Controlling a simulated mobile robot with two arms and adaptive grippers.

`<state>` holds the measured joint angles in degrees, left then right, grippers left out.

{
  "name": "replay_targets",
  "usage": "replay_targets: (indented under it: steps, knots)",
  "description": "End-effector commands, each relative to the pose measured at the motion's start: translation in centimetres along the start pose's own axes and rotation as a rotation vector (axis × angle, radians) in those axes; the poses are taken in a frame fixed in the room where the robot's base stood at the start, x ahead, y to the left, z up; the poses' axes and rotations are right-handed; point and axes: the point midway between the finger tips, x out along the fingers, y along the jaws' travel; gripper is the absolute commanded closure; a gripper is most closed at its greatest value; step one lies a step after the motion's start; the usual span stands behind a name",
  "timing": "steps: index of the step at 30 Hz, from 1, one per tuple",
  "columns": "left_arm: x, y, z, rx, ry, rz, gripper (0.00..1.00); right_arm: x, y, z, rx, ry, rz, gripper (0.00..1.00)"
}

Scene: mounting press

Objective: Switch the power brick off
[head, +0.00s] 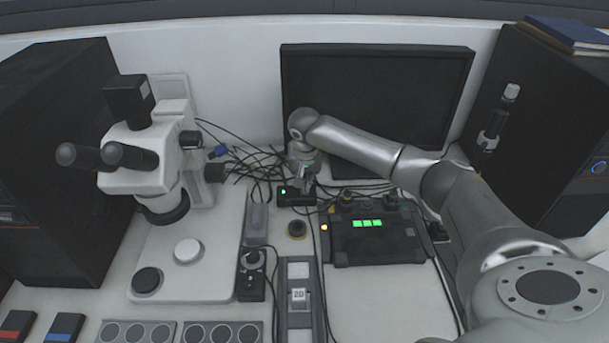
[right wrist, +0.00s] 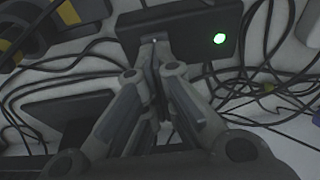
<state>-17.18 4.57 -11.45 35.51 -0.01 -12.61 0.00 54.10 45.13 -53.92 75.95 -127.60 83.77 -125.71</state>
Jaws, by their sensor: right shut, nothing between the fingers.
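The power brick (head: 297,198) is a small black box among cables at the back of the bench, below the monitor. A green light glows on it. In the right wrist view the brick (right wrist: 195,22) lies at the top, its round green light to the right. My right gripper (head: 304,187) reaches down over the brick. In the wrist view my right gripper (right wrist: 155,48) is shut and empty, its fingertips at the brick's near edge beside a small pale spot. I cannot tell whether they touch it. The switch itself is not clearly visible. My left gripper is not in view.
A tangle of black cables (right wrist: 70,55) surrounds the brick. A black control box (head: 375,240) with green displays stands to the right, a microscope (head: 150,165) to the left. A black monitor (head: 375,95) stands behind. A bare bench patch (head: 380,300) lies in front.

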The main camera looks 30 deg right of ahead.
Motion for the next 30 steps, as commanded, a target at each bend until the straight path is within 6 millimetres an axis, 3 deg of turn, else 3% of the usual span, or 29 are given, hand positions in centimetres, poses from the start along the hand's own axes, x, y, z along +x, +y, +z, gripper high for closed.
replay_targets:
  steps: [14, 21, 24, 30]
  knots:
    - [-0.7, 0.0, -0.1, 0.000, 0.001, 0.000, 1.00, -0.9, 0.0, 0.0, 0.001, 0.003, -0.001, 1.00]
    - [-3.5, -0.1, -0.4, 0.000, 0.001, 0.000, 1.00, -4.9, 0.0, -0.3, 0.005, 0.001, 0.003, 1.00]
    - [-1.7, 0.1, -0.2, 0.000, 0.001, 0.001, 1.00, -6.5, -0.1, 0.1, 0.004, 0.006, -0.001, 1.00]
    - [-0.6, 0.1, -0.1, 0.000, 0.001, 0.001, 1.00, -10.8, -0.1, 0.5, 0.006, 0.004, 0.000, 1.00]
